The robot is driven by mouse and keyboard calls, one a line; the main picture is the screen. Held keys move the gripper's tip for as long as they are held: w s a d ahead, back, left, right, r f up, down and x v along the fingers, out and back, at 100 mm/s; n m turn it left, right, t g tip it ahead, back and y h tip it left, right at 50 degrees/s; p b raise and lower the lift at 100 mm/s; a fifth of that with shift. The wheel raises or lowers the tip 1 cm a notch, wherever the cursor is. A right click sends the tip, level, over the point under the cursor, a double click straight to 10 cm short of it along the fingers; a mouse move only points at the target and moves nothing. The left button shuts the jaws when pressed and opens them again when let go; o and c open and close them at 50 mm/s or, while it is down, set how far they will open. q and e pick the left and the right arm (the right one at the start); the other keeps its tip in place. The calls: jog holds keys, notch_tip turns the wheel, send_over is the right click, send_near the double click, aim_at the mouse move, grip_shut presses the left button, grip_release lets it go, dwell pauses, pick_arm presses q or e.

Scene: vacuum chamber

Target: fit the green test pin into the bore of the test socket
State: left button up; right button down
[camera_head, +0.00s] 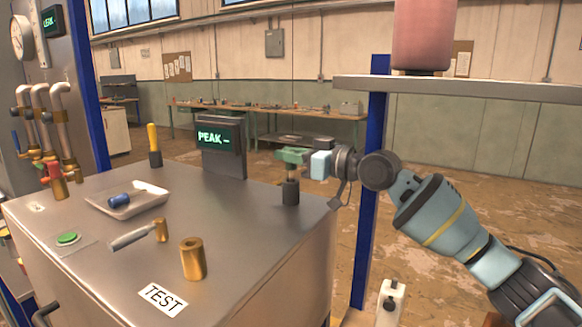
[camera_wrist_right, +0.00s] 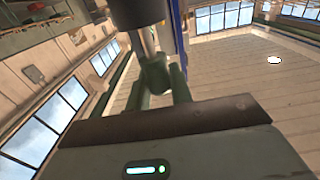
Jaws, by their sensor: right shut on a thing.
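My right gripper (camera_head: 292,156) is at the back right corner of the steel bench, with its fingers shut on the green test pin. The pin's green grip (camera_wrist_right: 153,76) shows between the fingers in the right wrist view. In the head view the fingers mostly cover it, and a short brass-coloured length shows below them. Right under it stands a black holder (camera_head: 290,194); I cannot tell how far the pin sits in it. The test socket (camera_head: 193,259), a brass cylinder with a dark bore in its top, stands upright near the front, behind the TEST label. My left gripper is out of view.
On the bench (camera_head: 240,213) are a white tray (camera_head: 105,205) with a blue-handled piece (camera_head: 125,199), a metal lever (camera_head: 135,236), a yellow-handled pin (camera_head: 153,139) in a black holder, a red-topped brass fitting (camera_head: 56,181) and a PEAK display (camera_head: 221,150). Bare steel lies between holder and socket.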

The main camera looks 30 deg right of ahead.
notch_tip(320, 180, up, 7)
jog(key=shift+r, duration=0.15)
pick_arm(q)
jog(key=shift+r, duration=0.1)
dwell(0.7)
pick_arm(e)
jog(key=shift+a, duration=0.1)
jog(key=shift+s+a, duration=0.1)
jog(key=shift+a, duration=0.2)
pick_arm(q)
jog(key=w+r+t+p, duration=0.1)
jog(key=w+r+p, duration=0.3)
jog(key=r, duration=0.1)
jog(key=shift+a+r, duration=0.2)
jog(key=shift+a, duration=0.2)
pick_arm(e)
jog(key=s+a+n+g+y, duration=0.2)
jog(key=s+a, duration=0.2)
jog(key=a, duration=0.3)
jog(key=s+a+r+n+g+y, duration=0.1)
jog(key=s+a+n+g+y, duration=0.1)
jog(key=s+a, duration=0.3)
jog(key=s+a+r+n+g+y, duration=0.1)
jog(key=s+a, duration=0.4)
jog(key=a, duration=0.6)
jog(key=shift+a+n+g+y, duration=0.25)
jog(key=shift+n+g+y, duration=0.35)
jog(key=shift+g+y, duration=0.3)
